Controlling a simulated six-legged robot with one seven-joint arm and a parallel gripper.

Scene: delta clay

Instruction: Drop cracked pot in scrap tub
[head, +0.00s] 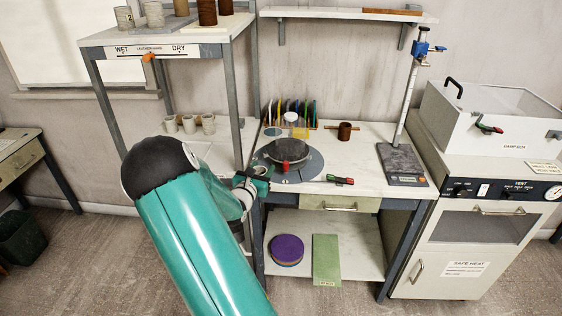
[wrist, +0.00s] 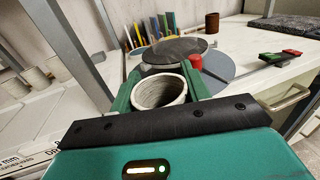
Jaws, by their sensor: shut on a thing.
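In the wrist view, my gripper (wrist: 160,80) is shut on a pale, ribbed, hollow pot (wrist: 142,97), with one green finger on each side. The pot's open mouth faces the camera; I cannot make out a crack in it. In the head view, my gripper (head: 254,182) is at the left front edge of the white worktable, and the arm largely hides the held pot. A dark bin (head: 20,238) stands on the floor at far left; I cannot tell whether it is the scrap tub.
The worktable (head: 350,180) holds a round grey wheel (head: 305,168), a brown pot (head: 345,131), a red-and-green tool (head: 341,180) and a stand (head: 402,165). A WET/DRY shelf (head: 200,50) with several pots rises at left. A white cabinet (head: 455,235) stands at right.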

